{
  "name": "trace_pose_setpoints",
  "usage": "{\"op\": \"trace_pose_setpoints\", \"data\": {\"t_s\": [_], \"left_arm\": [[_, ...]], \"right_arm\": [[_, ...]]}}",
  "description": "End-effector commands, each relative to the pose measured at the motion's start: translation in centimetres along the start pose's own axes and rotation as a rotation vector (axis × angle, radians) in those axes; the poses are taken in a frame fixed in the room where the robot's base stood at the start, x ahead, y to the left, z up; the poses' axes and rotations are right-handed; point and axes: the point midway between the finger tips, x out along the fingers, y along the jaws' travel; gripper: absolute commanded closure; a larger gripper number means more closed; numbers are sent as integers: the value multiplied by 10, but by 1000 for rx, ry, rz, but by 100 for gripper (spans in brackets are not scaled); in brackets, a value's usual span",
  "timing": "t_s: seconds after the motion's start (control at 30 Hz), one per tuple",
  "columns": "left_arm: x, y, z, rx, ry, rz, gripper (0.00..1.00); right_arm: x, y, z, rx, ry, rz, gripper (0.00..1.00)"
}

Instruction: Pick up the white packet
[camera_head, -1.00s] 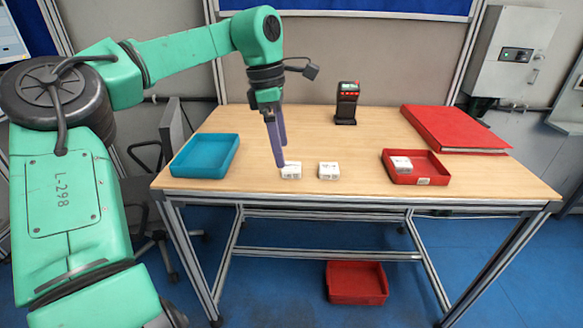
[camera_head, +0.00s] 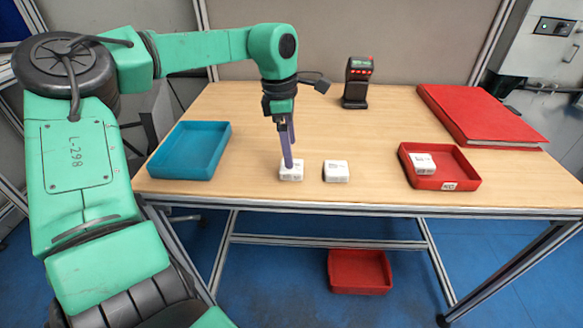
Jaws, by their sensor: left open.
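A white packet (camera_head: 291,172) lies on the wooden table near its front edge. My left gripper (camera_head: 288,160) points down at this packet, with its fingertips at the packet's top and back side. The gripper is open; whether the fingers touch the packet cannot be told. A second white packet (camera_head: 336,171) lies just to the right, apart from the first. A third white packet (camera_head: 423,163) sits inside the red tray (camera_head: 463,172) at the right. My right gripper is not in view.
A blue tray (camera_head: 165,170) stands on the table at the left and looks empty. A black scanner (camera_head: 356,90) stands upright at the back. A large red binder (camera_head: 480,115) lies at the back right. A red bin (camera_head: 359,272) is below the table. The table's middle is clear.

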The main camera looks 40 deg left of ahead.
Motion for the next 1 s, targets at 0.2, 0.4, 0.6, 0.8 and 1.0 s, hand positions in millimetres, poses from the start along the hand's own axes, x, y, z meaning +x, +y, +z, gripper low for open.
{"op": "trace_pose_setpoints", "data": {"t_s": [0.2,0.4,0.6,0.8,1.0], "left_arm": [[36,0,-5,0,2,-4,0],[54,0,-4,0,-1,1,0],[54,1,-4,0,0,1,31],[54,1,-4,0,-1,1,96],[53,1,-4,0,-1,2,96]], "right_arm": [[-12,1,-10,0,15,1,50],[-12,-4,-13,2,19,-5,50],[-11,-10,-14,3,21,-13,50],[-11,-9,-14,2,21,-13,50],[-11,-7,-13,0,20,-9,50]]}}
